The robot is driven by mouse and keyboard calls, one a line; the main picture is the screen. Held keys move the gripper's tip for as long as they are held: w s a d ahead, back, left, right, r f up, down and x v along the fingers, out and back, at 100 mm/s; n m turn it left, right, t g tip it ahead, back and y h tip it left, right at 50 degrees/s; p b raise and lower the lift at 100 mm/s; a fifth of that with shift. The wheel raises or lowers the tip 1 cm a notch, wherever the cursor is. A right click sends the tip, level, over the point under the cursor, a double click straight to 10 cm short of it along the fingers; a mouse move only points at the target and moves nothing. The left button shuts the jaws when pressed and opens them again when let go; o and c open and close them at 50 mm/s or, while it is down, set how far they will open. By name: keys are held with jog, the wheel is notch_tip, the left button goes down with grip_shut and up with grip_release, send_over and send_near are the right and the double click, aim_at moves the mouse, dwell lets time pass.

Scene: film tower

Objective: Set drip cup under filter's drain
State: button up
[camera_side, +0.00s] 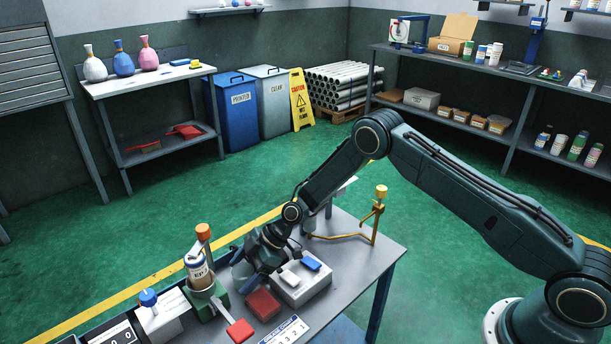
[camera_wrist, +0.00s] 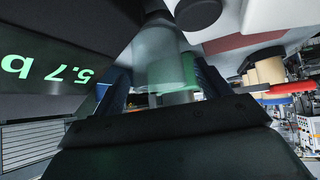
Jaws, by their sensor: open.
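In the side view my gripper (camera_side: 262,256) is low over the bench (camera_side: 345,290), partly hidden by its own wrist. In the wrist view its blue fingers (camera_wrist: 162,78) stand apart on either side of a clear, green-tinted cup-like vessel (camera_wrist: 168,72). I cannot tell whether they touch it. A pale translucent object (camera_side: 240,269) shows just left of my gripper in the side view and may be the same vessel. No filter drain can be made out for certain.
A labelled bottle (camera_side: 197,272) in a green stand is left of my gripper. A red block (camera_side: 263,304) and a grey box (camera_side: 302,288) with blue and white tops are close in front. A brass pipe stand (camera_side: 376,220) is behind right.

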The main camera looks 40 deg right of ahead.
dwell(0.5)
jog(key=c, duration=1.2)
jog(key=shift+o, duration=0.2)
jog(key=shift+r, duration=0.1)
notch_tip(320, 180, up, 20)
dwell(0.3)
